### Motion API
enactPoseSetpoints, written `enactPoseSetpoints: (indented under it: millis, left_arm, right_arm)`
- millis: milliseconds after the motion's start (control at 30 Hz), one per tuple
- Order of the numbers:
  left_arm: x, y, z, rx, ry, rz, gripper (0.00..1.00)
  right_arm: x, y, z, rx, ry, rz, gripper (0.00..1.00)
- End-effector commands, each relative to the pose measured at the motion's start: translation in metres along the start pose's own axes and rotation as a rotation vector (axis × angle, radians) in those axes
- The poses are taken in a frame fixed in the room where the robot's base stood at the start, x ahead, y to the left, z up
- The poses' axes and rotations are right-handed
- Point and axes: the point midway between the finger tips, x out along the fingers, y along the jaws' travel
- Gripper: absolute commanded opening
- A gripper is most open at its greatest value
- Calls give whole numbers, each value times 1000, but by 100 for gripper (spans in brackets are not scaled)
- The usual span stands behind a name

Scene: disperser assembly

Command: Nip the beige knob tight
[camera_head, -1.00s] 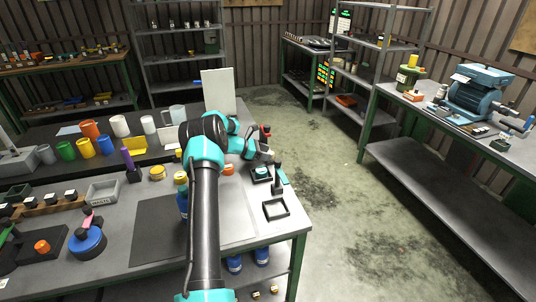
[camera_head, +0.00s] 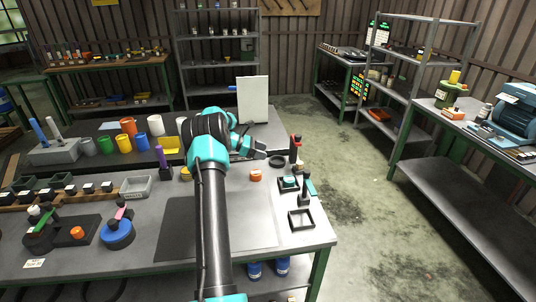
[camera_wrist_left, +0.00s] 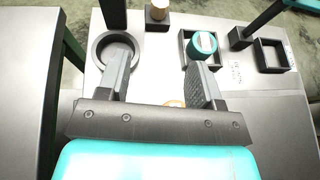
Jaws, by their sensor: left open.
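My left gripper (camera_head: 263,149) reaches over the far right part of the bench in the head view, pointing right. In the left wrist view its two fingers (camera_wrist_left: 160,85) are apart, with a bit of an orange round piece (camera_wrist_left: 174,103) seen below and between them. A small beige-tan knob-like cylinder (camera_wrist_left: 158,11) stands on a dark block beyond the fingertips, at the top of the wrist view. The fingers are apart from it. My right gripper is not in view.
A black ring (camera_wrist_left: 98,42) lies past one finger. A teal-topped jar (camera_wrist_left: 203,43) sits in a square holder past the other. An empty square frame (camera_head: 292,222) is near the bench's right edge. A red-topped black post (camera_head: 296,143) and a white panel (camera_head: 253,100) stand nearby.

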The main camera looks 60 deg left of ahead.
Motion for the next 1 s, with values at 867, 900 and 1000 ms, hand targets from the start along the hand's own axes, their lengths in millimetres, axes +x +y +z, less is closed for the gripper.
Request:
enactPoseSetpoints:
  millis: [867, 900, 1000]
  left_arm:
    - [30, -1, 0, 0, -1, -4, 60]
    - [36, -1, 0, 0, -1, -4, 60]
    - [53, -1, 0, 0, -1, -4, 60]
  right_arm:
    - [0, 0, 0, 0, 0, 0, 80]
    - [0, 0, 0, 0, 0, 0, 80]
    - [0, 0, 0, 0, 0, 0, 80]
